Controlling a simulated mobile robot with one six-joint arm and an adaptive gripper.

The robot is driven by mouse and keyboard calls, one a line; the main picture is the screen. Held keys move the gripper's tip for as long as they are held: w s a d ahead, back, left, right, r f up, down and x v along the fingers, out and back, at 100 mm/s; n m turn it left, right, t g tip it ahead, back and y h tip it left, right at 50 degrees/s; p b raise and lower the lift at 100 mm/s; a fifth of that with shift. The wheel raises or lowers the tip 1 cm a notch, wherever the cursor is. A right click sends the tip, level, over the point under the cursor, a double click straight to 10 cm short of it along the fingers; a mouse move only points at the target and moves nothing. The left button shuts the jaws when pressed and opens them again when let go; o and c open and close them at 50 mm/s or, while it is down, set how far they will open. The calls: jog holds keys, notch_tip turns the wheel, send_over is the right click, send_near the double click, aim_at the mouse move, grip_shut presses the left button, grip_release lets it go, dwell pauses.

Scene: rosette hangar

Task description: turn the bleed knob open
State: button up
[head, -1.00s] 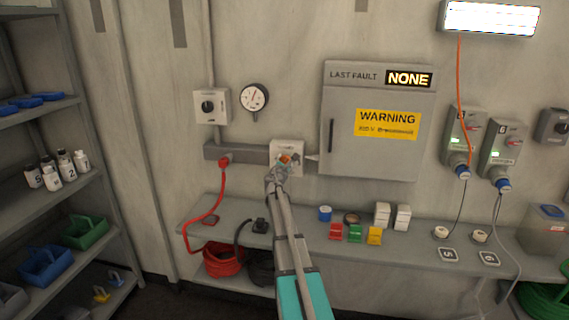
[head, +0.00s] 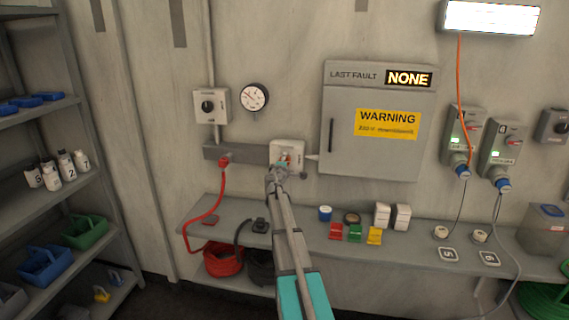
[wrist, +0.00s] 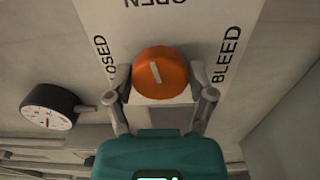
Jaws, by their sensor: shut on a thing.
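The bleed knob (wrist: 160,75) is a round orange knob on a white plate (wrist: 165,25) in the wrist view. The plate is lettered CLOSED at left, OPEN at the top and BLEED at right. The white mark on the knob runs nearly upright, its upper end tilted a little left, near the OPEN side. My gripper (wrist: 161,86) is shut on the knob, one finger on each side. In the head view my gripper (head: 279,170) covers most of the knob, and only a bit of orange shows on the white box (head: 277,148).
A round gauge (head: 254,97) hangs up and left of the box; its needle points up-left. A grey cabinet (head: 350,135) with a warning sign is close at right. A red cable (head: 213,195) hangs at left. A shelf (head: 310,240) with small items runs below.

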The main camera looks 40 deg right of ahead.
jog(key=shift+d+m, duration=0.1)
jog(key=shift+m, duration=1)
jog(key=o, duration=1.1)
jog(key=v, duration=1.2)
jog(key=shift+w, duration=0.1)
